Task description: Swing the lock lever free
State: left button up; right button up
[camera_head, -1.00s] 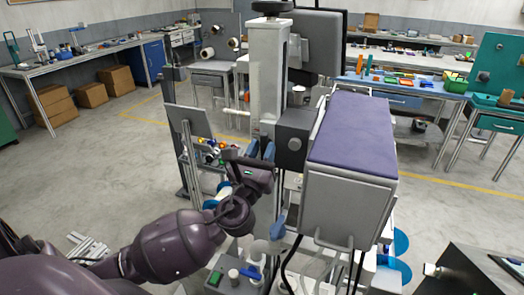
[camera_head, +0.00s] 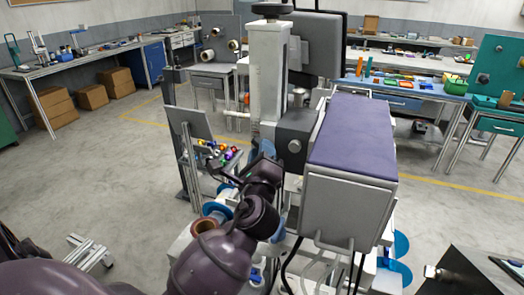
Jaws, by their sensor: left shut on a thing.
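The machine (camera_head: 268,75) with its grey column stands in the middle. A dark grey box (camera_head: 295,132) with a round knob sits on the column's right side. My left gripper (camera_head: 263,150) is at the column's lower part, just left of that box. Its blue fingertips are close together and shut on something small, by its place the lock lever. The lever itself is hidden behind the fingers and wrist. My right gripper is not in view.
A purple-topped grey case (camera_head: 350,135) stands close on the right of the gripper. A tilted panel (camera_head: 190,122) and colourful small parts (camera_head: 218,152) are on the left. A brown-and-blue reel (camera_head: 207,225) lies below. The floor at left is open.

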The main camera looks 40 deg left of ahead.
pick_arm(q)
jog(key=shift+n+g+p, duration=0.25)
jog(key=shift+n+g, duration=0.55)
jog(key=shift+n, duration=1.25)
jog(key=shift+n+g+p, duration=0.25)
jog(key=shift+n+g, duration=0.55)
jog(key=shift+n, duration=1.25)
jog(key=o, duration=0.7)
jog(key=shift+c, duration=0.2)
